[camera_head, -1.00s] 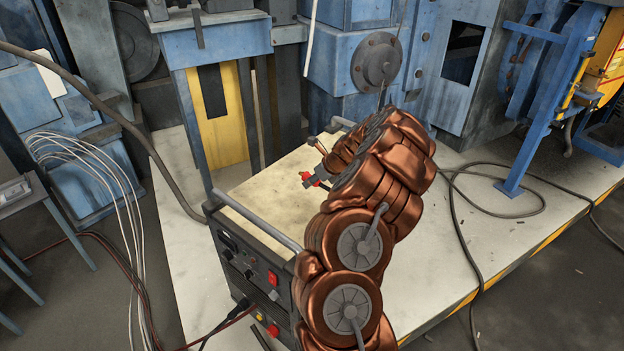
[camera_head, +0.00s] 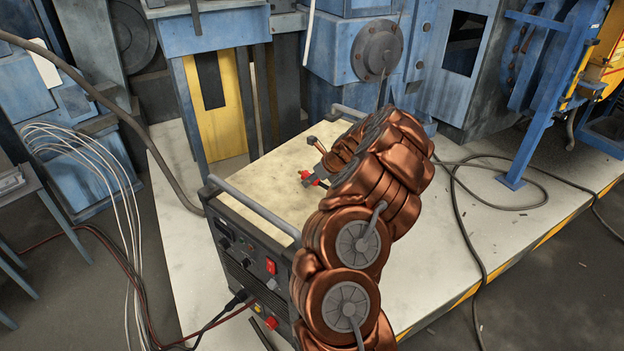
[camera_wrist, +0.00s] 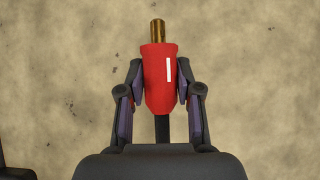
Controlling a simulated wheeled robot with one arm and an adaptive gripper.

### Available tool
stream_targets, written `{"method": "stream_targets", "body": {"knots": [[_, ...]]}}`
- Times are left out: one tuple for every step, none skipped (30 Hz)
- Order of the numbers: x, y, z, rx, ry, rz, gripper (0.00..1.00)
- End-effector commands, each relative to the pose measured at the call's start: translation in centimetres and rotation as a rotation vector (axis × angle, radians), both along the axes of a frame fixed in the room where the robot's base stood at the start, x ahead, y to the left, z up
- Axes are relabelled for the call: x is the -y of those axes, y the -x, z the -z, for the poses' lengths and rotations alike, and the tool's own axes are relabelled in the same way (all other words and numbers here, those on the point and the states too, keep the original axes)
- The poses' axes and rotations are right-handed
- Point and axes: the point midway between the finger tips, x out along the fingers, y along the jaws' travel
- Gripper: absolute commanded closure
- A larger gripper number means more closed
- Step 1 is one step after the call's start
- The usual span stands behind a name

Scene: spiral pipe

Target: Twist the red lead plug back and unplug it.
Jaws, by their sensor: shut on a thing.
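The red lead plug (camera_wrist: 158,80) is between the two fingers of my gripper (camera_wrist: 160,92) in the wrist view. Its bare brass pin points up in the picture, clear of any socket, and a black lead runs down behind it toward my wrist. In the head view the plug (camera_head: 308,177) is a small red spot at my gripper (camera_head: 314,180), over the pale top of the welding machine (camera_head: 275,190). My copper-coloured arm hides part of that top. A red socket (camera_head: 270,322) and a yellow one (camera_head: 258,309) sit low on the machine's front panel.
A grey handle bar (camera_head: 255,211) runs along the machine's front top edge. Cables (camera_head: 205,332) trail from the lower front panel to the left. A blue press frame (camera_head: 210,45) stands behind. A dark cable (camera_head: 458,215) lies on the pale floor plate at right.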

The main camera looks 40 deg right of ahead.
Motion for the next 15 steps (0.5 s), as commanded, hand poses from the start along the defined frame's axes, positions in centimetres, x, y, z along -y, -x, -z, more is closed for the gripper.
{"method": "stream_targets", "body": {"knots": [[0.01, -0.01, -0.06, 0.0, 0.0, 0.0, 1.0], [0.01, -0.01, -0.07, 0.0, 0.0, 0.0, 1.0], [0.01, -0.01, -0.07, 0.0, 0.0, 0.0, 1.0], [0.01, -0.02, -0.08, 0.0, 0.0, 0.0, 1.0], [0.01, -0.01, -0.07, 0.0, 0.0, 0.0, 0.65], [0.0, -0.01, -0.07, 0.0, 0.0, 0.0, 0.61], [0.0, -0.01, -0.07, 0.0, 0.0, 0.0, 0.58], [0.0, -0.01, -0.07, 0.0, 0.0, 0.0, 0.54], [0.0, -0.01, -0.07, 0.0, 0.0, 0.0, 0.5], [0.0, -0.01, -0.07, 0.0, 0.0, 0.0, 0.47], [0.0, -0.01, -0.07, 0.0, 0.0, 0.0, 0.44], [0.0, -0.01, -0.06, 0.0, 0.0, 0.0, 0.4], [0.0, -0.01, -0.06, 0.0, 0.0, 0.0, 0.37], [0.0, -0.01, -0.06, 0.0, 0.0, 0.0, 0.37], [0.0, -0.01, -0.06, 0.0, 0.0, 0.0, 0.37]]}}
